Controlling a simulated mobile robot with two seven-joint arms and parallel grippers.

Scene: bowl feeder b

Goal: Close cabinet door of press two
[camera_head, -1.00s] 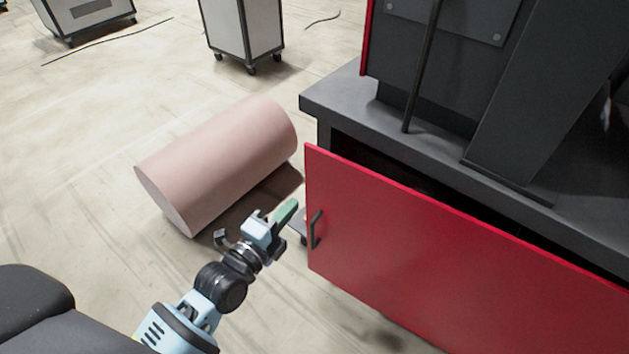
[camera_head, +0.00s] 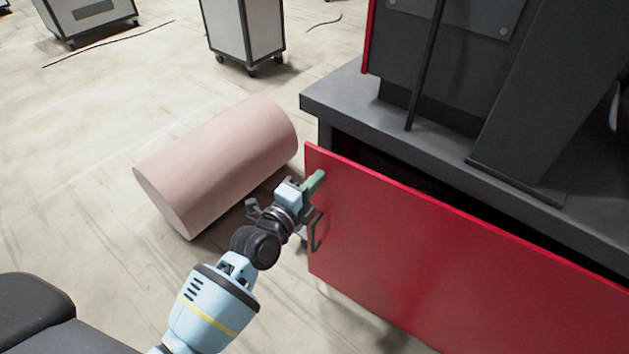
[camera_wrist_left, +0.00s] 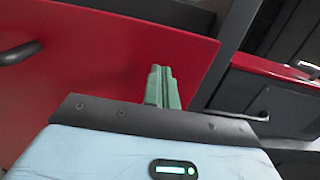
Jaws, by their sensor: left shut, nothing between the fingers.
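The red cabinet door (camera_head: 450,265) stands partly open, with a dark gap between its top edge and the dark grey press body (camera_head: 350,105). Its black handle (camera_head: 316,232) is near the door's left edge. My left gripper (camera_head: 315,180) is shut and empty, its green fingertips in front of the door's upper left corner, above the handle. In the left wrist view the closed green fingers (camera_wrist_left: 162,88) point at the red door (camera_wrist_left: 110,60), close to its edge; whether they touch it I cannot tell. The handle shows at the left there (camera_wrist_left: 18,54). My right gripper is out of view.
A large pink cylinder (camera_head: 215,165) lies on the floor left of the door. A wheeled white cabinet (camera_head: 243,30) and another wheeled unit (camera_head: 90,15) stand farther back. Cables lie on the floor. The floor in front of the door is clear.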

